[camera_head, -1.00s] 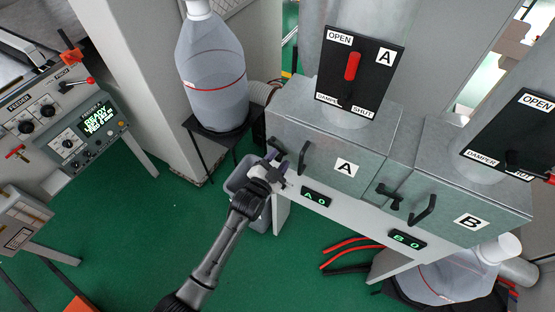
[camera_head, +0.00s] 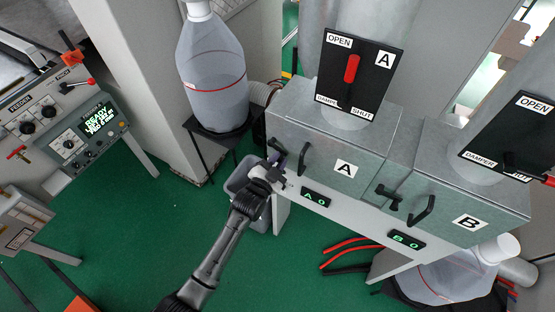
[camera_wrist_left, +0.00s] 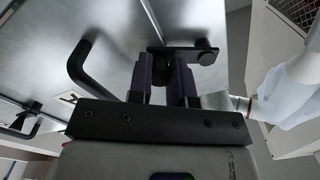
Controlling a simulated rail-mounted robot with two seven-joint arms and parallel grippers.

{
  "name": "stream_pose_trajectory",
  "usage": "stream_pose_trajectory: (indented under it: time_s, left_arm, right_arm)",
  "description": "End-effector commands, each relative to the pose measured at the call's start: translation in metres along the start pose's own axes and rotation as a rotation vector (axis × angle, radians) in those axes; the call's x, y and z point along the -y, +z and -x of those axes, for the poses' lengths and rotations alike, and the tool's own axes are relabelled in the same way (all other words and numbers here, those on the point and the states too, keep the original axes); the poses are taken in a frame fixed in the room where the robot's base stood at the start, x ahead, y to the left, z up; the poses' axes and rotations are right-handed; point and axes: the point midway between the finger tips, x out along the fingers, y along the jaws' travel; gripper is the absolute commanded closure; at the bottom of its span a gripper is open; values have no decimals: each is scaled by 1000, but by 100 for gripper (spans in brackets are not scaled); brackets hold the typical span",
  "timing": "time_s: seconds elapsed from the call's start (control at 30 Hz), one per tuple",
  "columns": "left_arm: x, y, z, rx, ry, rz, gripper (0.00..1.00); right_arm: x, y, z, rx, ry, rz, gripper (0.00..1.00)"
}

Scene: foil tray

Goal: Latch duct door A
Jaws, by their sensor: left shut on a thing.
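Duct door A (camera_head: 325,172) is the grey panel with an "A" label on the left duct box, and it looks flush with its box. Its bent black pull handle (camera_head: 303,157) also shows in the wrist view (camera_wrist_left: 90,72). The black door latch (camera_head: 275,145) sits at the door's left edge; in the wrist view the latch lever (camera_wrist_left: 183,51) runs sideways from its pivot to the fingertips. My left gripper (camera_head: 279,167) is at the latch, with its purple fingers (camera_wrist_left: 164,72) shut on the lever. The fingers partly hide the lever's end. My right gripper is out of view.
Door B (camera_head: 448,205) with its own latch (camera_head: 388,197) and handle is to the right. Damper panel A (camera_head: 358,72) is above. A large bottle (camera_head: 212,75) stands on a black stand at the left. A grey bin (camera_head: 243,180) is below my left gripper.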

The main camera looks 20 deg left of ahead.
Motion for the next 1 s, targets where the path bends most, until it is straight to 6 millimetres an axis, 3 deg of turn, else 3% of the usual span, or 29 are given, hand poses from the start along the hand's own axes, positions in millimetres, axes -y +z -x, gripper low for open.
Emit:
stream_pose_trajectory:
  time_s: [0.03,0.23,0.4,0.7,0.73,1.0]
  left_arm:
    - [4,-9,0,2,2,57,100]
    - [8,-19,0,3,2,305,100]
    - [9,-21,0,0,0,415,100]
    - [9,-21,0,-2,-1,427,100]
    - [9,-21,0,-2,-1,426,79]
    - [8,-20,0,0,0,425,56]
  right_arm:
    - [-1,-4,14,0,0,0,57]
    - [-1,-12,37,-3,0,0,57]
    - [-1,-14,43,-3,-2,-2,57]
    - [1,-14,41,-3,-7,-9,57]
    - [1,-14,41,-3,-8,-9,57]
    - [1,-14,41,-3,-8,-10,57]
